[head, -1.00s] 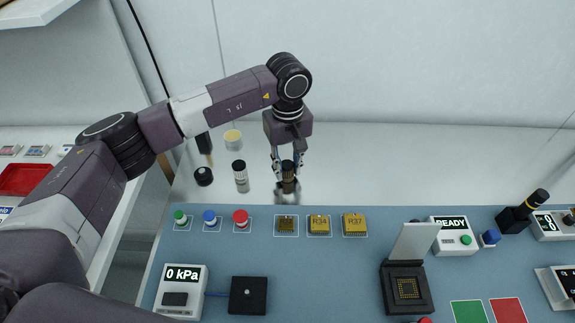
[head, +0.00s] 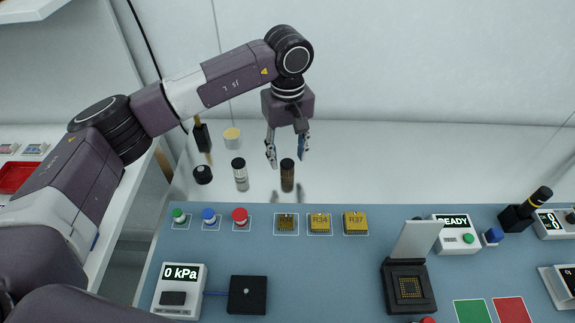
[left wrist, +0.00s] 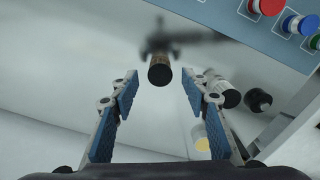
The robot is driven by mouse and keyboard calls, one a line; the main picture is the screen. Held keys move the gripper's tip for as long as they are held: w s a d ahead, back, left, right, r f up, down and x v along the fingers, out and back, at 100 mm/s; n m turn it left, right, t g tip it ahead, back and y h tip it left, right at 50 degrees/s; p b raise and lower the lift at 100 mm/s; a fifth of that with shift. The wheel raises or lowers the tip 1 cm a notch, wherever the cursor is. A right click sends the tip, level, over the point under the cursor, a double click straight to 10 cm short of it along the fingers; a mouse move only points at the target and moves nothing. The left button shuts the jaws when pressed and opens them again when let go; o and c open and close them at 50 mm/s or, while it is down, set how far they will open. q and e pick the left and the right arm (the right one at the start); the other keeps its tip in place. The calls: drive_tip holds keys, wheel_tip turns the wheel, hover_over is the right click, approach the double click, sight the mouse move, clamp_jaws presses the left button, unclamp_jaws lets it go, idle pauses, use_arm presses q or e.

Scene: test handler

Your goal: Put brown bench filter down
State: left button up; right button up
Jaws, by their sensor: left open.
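The brown bench filter (head: 287,176) stands upright on the white surface behind the blue mat, a dark cylinder with a black top. In the left wrist view the brown filter (left wrist: 160,72) shows beyond the fingertips, between their lines. My left gripper (head: 287,151) is open and empty, just above and behind the filter, apart from it. Its blue-padded fingers also show spread in the left wrist view (left wrist: 160,88). My right gripper is in neither view.
A clear-bodied cylinder (head: 240,174), a black knob-like piece (head: 202,174) and a yellow-topped jar (head: 232,137) stand left of the filter. On the blue mat (head: 330,270) are coloured buttons, several gold chips (head: 319,224) and an open socket (head: 408,285).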

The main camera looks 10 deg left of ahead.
sight(288, 164)
use_arm(q)
wheel_tip(288, 164, up, 8)
drive_tip(key=b, duration=0.1)
drive_tip(key=shift+s+f, duration=0.1)
idle(0.5)
